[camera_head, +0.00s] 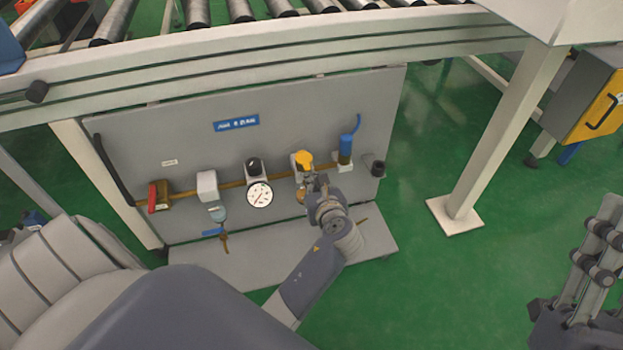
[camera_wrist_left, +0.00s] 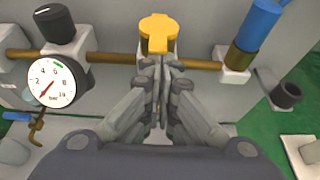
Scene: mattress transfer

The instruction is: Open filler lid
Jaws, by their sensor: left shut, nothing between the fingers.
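The filler lid is a yellow cap (camera_head: 303,159) on a white block on the brown pipe of the grey panel. In the left wrist view the yellow cap (camera_wrist_left: 159,32) is at the top middle, its round face toward the camera. I cannot tell for sure whether it is seated flat or raised. My left gripper (camera_head: 313,183) is shut and empty, just below and in front of the cap. In the left wrist view its fingertips (camera_wrist_left: 160,65) are together just under the cap; contact is unclear. My right gripper (camera_head: 606,225) is partly in view at the right edge, away from the panel.
Left of the cap are a round gauge (camera_head: 259,195) with a black knob (camera_head: 254,165) and a red-handled valve (camera_head: 158,196). A blue cylinder (camera_head: 346,148) and a black cup (camera_head: 378,168) stand to the right. A roller conveyor frame (camera_head: 250,55) runs above the panel.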

